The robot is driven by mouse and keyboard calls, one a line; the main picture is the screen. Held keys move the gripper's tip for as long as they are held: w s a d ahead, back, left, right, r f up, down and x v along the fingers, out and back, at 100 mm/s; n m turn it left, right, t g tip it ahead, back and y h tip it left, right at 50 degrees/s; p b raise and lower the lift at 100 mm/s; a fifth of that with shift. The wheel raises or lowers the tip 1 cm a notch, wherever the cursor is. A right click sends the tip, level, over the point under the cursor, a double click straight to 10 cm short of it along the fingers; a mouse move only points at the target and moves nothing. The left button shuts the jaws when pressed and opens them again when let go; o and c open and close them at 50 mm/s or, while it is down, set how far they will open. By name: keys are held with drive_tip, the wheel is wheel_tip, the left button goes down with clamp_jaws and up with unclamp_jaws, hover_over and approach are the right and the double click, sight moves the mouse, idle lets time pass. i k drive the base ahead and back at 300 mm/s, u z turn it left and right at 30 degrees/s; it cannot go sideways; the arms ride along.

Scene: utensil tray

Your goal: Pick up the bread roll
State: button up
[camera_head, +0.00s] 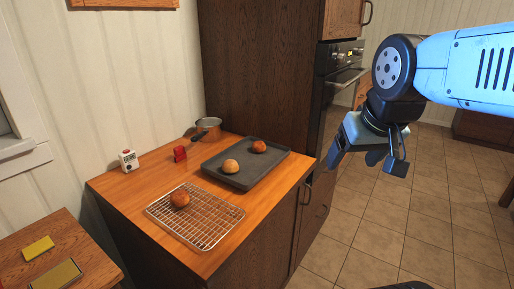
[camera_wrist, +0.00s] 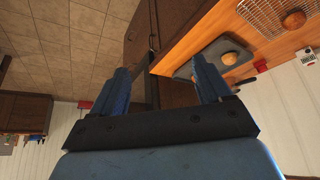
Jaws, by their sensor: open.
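Three bread rolls are in the head view. A brown roll (camera_head: 180,199) sits on the wire rack (camera_head: 217,234). A paler roll (camera_head: 231,166) and a darker brown roll (camera_head: 259,146) sit on the dark baking tray (camera_head: 226,180). My gripper (camera_head: 366,160) is open and empty, in the air right of the counter and apart from all the rolls. In the wrist view my gripper (camera_wrist: 163,82) shows both blue fingers spread. That view shows one roll on the rack (camera_wrist: 294,19) and one on the tray (camera_wrist: 230,57); I cannot make out the third there.
A metal pot (camera_head: 208,129), a small red object (camera_head: 180,153) and a white timer-like item (camera_head: 128,160) stand along the counter's back. A tall dark cabinet (camera_head: 255,75) and oven (camera_head: 340,70) rise behind. A side table (camera_head: 60,250) is at lower left. Open tiled floor lies right.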

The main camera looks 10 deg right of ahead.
sight(258, 147)
drive_tip(key=z, duration=1.3)
drive_tip(key=k, duration=1.3)
drive_tip(key=u, duration=1.15)
drive_tip(key=i, duration=1)
drive_tip(key=z, duration=0.05)
